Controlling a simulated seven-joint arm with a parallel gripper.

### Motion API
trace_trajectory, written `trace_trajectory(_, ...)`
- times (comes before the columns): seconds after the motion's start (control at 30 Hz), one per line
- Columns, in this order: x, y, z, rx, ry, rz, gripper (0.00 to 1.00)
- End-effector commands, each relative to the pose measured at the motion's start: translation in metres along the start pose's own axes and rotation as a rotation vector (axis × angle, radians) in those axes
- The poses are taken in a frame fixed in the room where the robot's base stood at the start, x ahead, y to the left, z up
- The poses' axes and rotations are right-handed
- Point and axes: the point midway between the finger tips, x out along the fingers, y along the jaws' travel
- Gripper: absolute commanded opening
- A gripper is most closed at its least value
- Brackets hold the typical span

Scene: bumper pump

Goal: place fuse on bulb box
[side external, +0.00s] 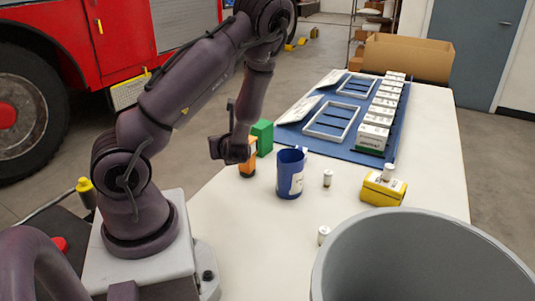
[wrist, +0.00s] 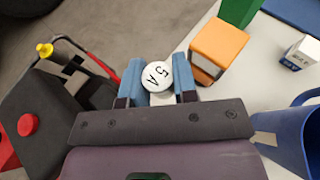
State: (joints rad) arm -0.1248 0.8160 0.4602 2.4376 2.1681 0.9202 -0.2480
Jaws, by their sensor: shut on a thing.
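My gripper (wrist: 158,80) is shut on a fuse (wrist: 157,75), whose round white end reads "5A" in the wrist view. In the side view my gripper (side external: 230,150) hangs just left of an orange box (side external: 247,160); the held fuse cannot be made out there. A yellow box (side external: 382,191) with a white label lies on the right of the table, apart from my gripper. A small white cylinder (side external: 388,172) stands on it. I cannot read the lettering, so I cannot tell for sure that it is the bulb box.
A blue cup (side external: 290,175) stands between my gripper and the yellow box. Small white cylinders stand on the table (side external: 327,178) and near the bin (side external: 323,235). A large grey bin (side external: 420,255) fills the front right. A green box (side external: 263,136) stands behind the orange one.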

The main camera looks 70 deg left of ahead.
Motion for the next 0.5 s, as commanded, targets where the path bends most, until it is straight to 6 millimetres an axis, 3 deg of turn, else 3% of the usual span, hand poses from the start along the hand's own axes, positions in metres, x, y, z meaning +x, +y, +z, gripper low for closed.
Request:
trace_trajectory(0.2,0.0,-0.047,0.035,-0.065,0.0,0.113,0.04)
trace_trajectory(0.5,-0.025,-0.104,0.054,-0.132,-0.002,0.297,0.04)
